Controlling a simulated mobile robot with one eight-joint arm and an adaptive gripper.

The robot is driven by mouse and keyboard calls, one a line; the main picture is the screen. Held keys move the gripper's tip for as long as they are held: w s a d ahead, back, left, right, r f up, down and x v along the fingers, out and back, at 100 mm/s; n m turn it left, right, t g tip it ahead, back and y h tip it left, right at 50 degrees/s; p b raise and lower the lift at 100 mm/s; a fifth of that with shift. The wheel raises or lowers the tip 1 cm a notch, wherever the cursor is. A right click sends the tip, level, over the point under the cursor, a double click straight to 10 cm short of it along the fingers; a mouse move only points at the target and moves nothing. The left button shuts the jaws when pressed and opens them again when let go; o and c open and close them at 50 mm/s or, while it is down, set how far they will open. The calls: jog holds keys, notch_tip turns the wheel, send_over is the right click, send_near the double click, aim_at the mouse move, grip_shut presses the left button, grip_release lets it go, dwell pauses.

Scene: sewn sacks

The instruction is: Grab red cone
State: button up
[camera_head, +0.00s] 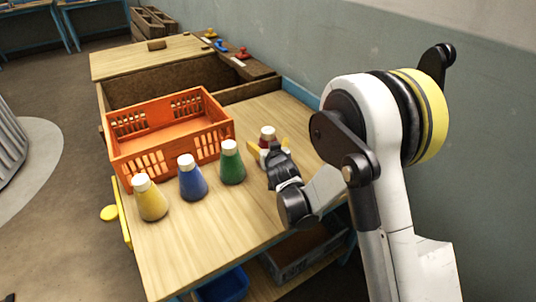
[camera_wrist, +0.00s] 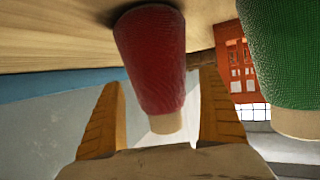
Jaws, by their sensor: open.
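The red cone (camera_wrist: 152,60) has a pale top and shows large in the wrist view, upside down there, standing on the wooden tabletop. In the head view the red cone (camera_head: 267,142) is mostly hidden behind my gripper, with its white top showing. My gripper (camera_wrist: 160,112) is open, with one yellow finger on each side of the cone's top end in the wrist view. My gripper (camera_head: 265,150) is at the cone in the head view. I cannot tell whether the fingers touch it.
A green cone (camera_head: 232,163), a blue cone (camera_head: 192,178) and a yellow cone (camera_head: 150,198) stand in a row left of the red one. An orange crate (camera_head: 168,150) stands behind them. The wooden table (camera_head: 215,235) is bare at the front.

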jog(key=c, duration=1.4)
jog(key=shift+r, duration=0.15)
